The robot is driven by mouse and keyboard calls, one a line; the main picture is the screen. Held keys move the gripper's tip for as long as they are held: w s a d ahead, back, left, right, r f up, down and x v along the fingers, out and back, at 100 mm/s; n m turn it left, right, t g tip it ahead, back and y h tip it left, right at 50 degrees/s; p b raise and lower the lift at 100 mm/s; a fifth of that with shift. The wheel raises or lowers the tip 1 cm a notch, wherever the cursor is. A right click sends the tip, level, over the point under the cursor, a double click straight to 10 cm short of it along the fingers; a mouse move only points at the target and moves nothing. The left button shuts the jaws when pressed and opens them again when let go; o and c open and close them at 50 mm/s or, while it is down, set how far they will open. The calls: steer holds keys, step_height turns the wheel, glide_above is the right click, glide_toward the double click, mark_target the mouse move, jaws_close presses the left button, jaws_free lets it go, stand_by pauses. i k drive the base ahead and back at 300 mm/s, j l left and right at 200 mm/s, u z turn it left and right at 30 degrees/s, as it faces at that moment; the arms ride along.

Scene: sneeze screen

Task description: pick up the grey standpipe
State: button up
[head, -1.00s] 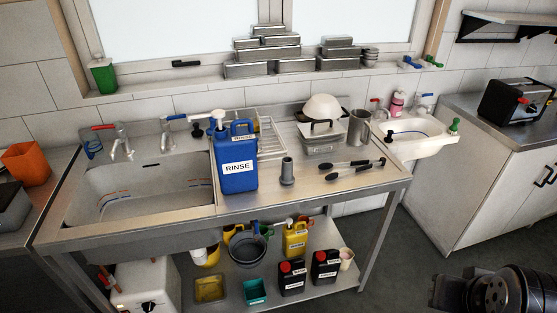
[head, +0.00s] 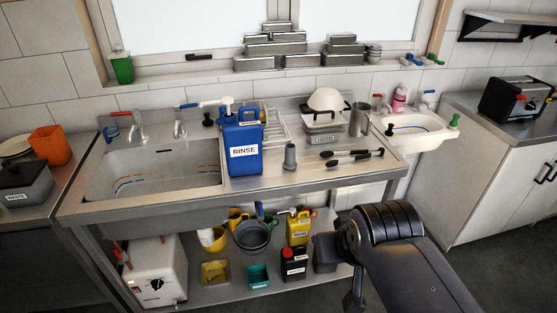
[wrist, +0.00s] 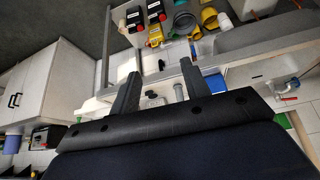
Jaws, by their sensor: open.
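The grey standpipe (head: 290,156) stands upright on the steel drainboard, just right of the blue RINSE jug (head: 243,150) in the head view. In the wrist view, which shows the scene upside down, the standpipe (wrist: 179,92) appears small beyond my gripper, near the right-hand finger. My gripper (wrist: 158,68) is open and empty, its two dark fingers apart. It is well away from the standpipe. In the head view my arm rises at lower right, in front of the sink unit, and my fingers cannot be made out there.
Black-handled utensils (head: 352,157) lie right of the standpipe. A steel jug (head: 359,120) and a lidded pan (head: 322,140) stand behind them. The sink basin (head: 150,170) is at left. Drainboard in front of the standpipe is clear.

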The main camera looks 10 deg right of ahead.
mark_target(290, 164)
steer(key=i+j+z, duration=0.15)
steer(key=i+z, duration=0.2)
steer(key=i, duration=1.05)
